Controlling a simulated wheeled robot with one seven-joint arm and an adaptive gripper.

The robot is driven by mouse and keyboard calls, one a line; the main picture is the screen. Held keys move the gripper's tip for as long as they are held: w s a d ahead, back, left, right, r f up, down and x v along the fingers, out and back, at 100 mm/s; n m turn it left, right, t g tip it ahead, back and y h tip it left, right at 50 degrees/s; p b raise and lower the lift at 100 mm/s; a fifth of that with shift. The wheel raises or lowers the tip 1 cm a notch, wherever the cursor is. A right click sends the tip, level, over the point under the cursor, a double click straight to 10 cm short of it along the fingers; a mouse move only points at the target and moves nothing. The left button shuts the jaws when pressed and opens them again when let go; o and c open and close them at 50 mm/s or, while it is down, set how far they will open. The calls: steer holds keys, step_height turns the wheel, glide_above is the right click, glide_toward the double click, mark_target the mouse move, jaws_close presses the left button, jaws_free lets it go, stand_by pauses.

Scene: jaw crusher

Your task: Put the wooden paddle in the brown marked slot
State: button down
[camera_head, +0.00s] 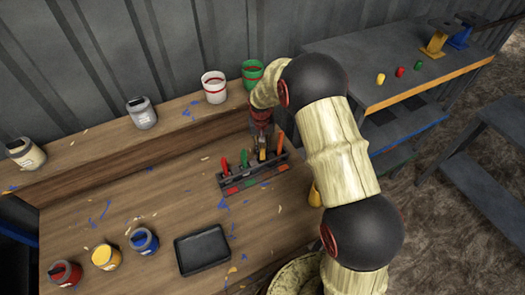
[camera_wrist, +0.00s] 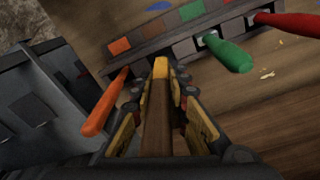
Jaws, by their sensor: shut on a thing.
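The wooden paddle (camera_wrist: 157,125) is brown with a yellow end and lies between the yellow-padded fingers of my gripper (camera_wrist: 160,100), which is shut on it. In the wrist view the paddle's yellow end points at the dark rack (camera_wrist: 140,62), between the orange and green handles. I cannot tell whether that end touches the rack. The brown mark (camera_wrist: 153,27) is on the rack, between an orange mark (camera_wrist: 120,45) and a green mark (camera_wrist: 190,12). In the head view my gripper (camera_head: 262,148) is at the rack (camera_head: 228,189), partly hidden by my arm.
An orange handle (camera_wrist: 103,105), a green handle (camera_wrist: 228,52) and a red handle (camera_wrist: 288,24) stick out of the rack, close to my fingers. A black tray (camera_head: 202,249) and paint cans (camera_head: 144,241) stand on the bench. Another can (camera_head: 214,87) stands on the shelf behind.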

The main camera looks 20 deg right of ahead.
mark_target(262, 149)
step_height(262, 149, down, 3)
steer(key=shift+r, duration=0.1)
steer(key=shift+f+b, duration=0.35)
steer(key=shift+f, duration=0.15)
steer(key=shift+f, duration=0.15)
steer(key=c, duration=1.7)
jaws_free()
steer(key=shift+c, duration=0.2)
